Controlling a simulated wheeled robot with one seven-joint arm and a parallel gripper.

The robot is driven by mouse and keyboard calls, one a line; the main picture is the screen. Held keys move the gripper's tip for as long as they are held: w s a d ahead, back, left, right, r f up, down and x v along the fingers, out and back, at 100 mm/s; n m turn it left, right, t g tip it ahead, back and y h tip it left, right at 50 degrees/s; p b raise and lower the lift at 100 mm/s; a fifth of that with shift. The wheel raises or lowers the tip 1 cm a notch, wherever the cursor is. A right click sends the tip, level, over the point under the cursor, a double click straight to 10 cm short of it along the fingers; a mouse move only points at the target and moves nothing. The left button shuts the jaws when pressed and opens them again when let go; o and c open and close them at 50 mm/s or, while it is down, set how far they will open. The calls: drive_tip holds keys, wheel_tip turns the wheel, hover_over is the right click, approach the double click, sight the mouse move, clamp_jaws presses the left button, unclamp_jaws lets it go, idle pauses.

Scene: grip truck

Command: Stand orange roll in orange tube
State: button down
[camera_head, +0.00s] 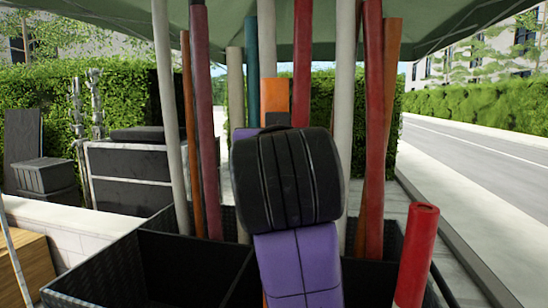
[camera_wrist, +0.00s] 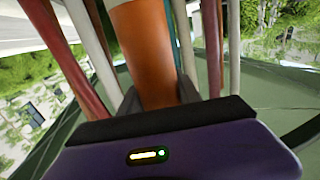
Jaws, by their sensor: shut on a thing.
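My gripper (camera_wrist: 159,94) is shut on an orange roll (camera_wrist: 145,45), with a dark finger on each side of it. In the head view the roll's upper part (camera_head: 275,92) rises above my dark wrist, close to upright. My black and purple arm hides most of it. A small orange sliver (camera_head: 264,299) shows low beside my arm; I cannot tell whether it is the held roll's lower end or an orange tube. No orange tube can be clearly made out.
A black divided bin (camera_head: 150,235) stands in front, its left compartment open and empty-looking. Tall white, red and thin orange rolls (camera_head: 388,130) stand around my arm. A short red roll (camera_head: 416,255) leans at right. A green canopy (camera_head: 110,12) hangs overhead.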

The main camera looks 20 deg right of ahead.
drive_tip(key=shift+r, duration=0.35)
drive_tip(key=shift+a, duration=0.1)
